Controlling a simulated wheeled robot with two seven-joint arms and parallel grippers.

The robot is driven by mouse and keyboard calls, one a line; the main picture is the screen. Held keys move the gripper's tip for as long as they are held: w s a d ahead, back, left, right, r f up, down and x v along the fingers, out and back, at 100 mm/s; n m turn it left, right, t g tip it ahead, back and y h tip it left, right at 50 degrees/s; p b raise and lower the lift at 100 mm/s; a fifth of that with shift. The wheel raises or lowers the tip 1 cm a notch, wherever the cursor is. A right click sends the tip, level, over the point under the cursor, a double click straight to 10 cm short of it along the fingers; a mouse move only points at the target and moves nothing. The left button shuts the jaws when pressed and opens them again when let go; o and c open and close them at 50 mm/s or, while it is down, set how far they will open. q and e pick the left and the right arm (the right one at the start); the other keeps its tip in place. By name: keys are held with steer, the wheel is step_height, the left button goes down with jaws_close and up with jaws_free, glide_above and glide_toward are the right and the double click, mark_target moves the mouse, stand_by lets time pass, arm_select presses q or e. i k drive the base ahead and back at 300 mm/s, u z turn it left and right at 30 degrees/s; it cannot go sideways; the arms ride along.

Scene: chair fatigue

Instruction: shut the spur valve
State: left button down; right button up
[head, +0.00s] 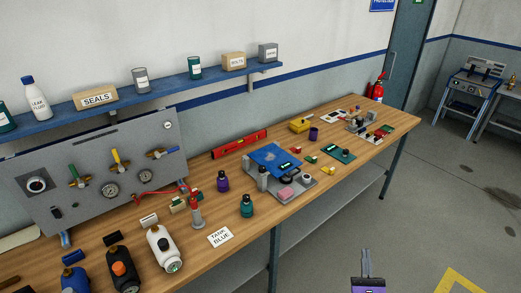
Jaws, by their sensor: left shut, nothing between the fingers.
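A grey panel (60,197) stands on the bench at the left and carries three lever valves. The green-handled valve (72,170) and the yellow-handled valve (116,157) have levers standing up at a tilt. No label tells me which one is the spur valve. My left gripper (367,251) is low at the bottom, in front of the bench and over the floor, shut and empty, far to the right of the panel. My right gripper is out of view.
A blue shelf (155,87) hangs above the panel. The floor (430,200) right of the bench is clear.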

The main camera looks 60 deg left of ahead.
mark_target(169, 151)
steer(key=z, duration=0.1)
steer(key=k, duration=0.8)
steer(key=u, duration=1.55)
